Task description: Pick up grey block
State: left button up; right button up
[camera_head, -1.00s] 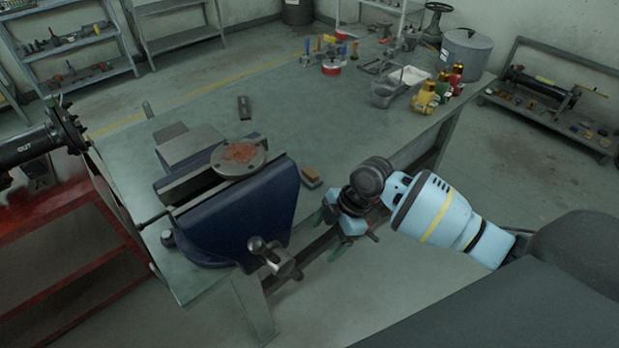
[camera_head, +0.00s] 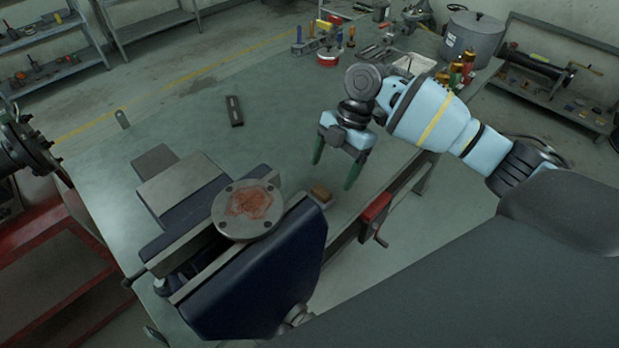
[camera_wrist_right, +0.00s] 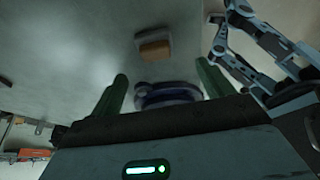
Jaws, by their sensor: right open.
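A small block (camera_head: 320,194) with a brown top lies on the workbench just right of the vise. In the wrist view the block (camera_wrist_right: 155,47) shows a tan face and a grey strip, ahead of the fingers. A dark grey oblong block (camera_head: 234,110) lies farther back on the bench. My right gripper (camera_head: 334,169) is open and empty, its green fingers pointing down above the bench, behind and right of the small block. Both fingers show in the wrist view (camera_wrist_right: 163,86), apart. My left gripper does not show in the head view.
A blue vise (camera_head: 262,270) with a round rusty flange (camera_head: 248,208) on it stands at the bench's near edge. A red-faced part (camera_head: 375,212) with a handle is at the bench's front side. Tools and a large pot (camera_head: 472,38) stand at the back. The bench's middle (camera_head: 275,140) is clear.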

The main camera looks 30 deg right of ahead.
aim_at(322, 190)
jog(key=shift+x, duration=1.15)
jog(key=shift+f, duration=0.15)
jog(key=shift+a+f, duration=0.15)
jog(key=shift+f, duration=0.1)
jog(key=shift+w+x, duration=0.1)
jog(key=shift+x, duration=1.05)
jog(key=shift+w+x, duration=0.15)
jog(key=shift+x, duration=1)
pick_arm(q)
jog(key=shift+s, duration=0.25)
pick_arm(e)
jog(key=shift+c, duration=0.4)
